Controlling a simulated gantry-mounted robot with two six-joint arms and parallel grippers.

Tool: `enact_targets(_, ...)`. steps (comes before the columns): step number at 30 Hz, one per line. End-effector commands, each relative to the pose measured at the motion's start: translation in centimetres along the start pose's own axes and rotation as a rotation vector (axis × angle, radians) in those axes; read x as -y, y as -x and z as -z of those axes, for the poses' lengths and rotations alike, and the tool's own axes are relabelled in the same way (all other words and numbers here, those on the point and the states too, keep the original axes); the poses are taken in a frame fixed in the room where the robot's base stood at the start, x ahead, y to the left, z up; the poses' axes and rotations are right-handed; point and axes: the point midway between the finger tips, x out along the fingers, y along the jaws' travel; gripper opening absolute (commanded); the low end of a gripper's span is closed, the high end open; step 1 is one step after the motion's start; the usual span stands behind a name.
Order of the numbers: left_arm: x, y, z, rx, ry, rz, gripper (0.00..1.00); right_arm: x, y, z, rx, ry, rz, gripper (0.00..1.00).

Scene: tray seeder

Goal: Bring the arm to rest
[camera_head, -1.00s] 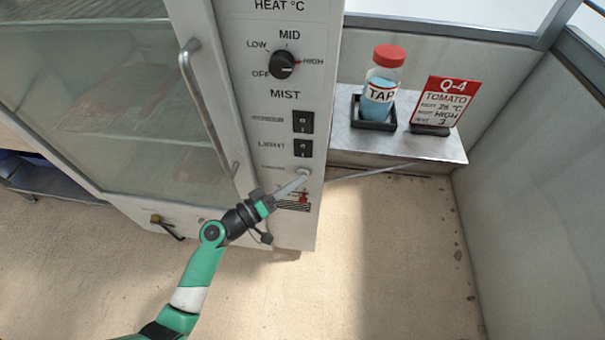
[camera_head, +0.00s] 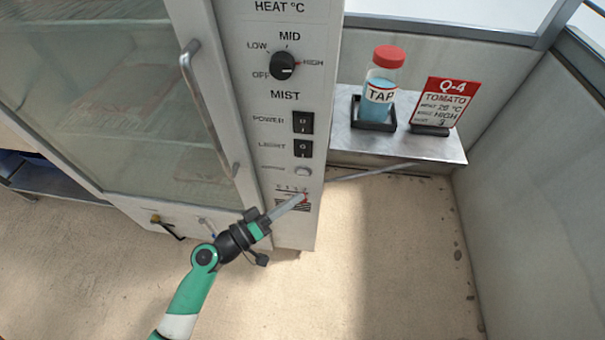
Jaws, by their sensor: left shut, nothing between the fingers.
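My left arm (camera_head: 190,290), green, white and black, comes in from the bottom left. Its gripper (camera_head: 303,197) is shut and empty, its thin grey fingers pointing up and right. My right gripper is not in view.
The cabinet has a glass door with a metal handle (camera_head: 205,110), a knob (camera_head: 283,65) turned towards HIGH and two black switches. On a steel shelf (camera_head: 400,146) stand a TAP bottle (camera_head: 379,92) in a black holder and a red-and-white Q-4 TOMATO card (camera_head: 441,103). The floor is clear at right.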

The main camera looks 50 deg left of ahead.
Motion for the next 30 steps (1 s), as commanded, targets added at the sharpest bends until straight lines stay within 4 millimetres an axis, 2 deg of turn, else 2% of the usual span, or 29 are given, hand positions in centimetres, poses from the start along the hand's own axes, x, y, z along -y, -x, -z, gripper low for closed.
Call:
enact_targets(6, -0.6, 0.8, -0.5, -0.001, 0.0, 0.0, 0.0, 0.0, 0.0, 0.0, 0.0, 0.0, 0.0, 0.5)
enact_targets(20, -0.6, 0.8, -0.5, -0.001, 0.0, 0.0, 0.0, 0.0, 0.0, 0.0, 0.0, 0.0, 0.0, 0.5)
enact_targets(23, -1.1, 0.7, -0.4, 0.004, 0.0, -0.004, 0.0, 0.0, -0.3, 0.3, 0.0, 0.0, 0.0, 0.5)
enact_targets(26, -4.0, -0.6, 0.8, 0.012, -0.014, -0.048, 0.0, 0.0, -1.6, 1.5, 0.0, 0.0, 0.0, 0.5)
enact_targets(29, -9.2, -3.3, 3.8, 0.003, -0.055, -0.143, 0.0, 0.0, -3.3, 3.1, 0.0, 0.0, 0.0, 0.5)
enact_targets(30, -12.0, -4.5, 5.3, -0.007, -0.082, -0.191, 0.0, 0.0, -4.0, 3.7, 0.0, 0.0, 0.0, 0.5)
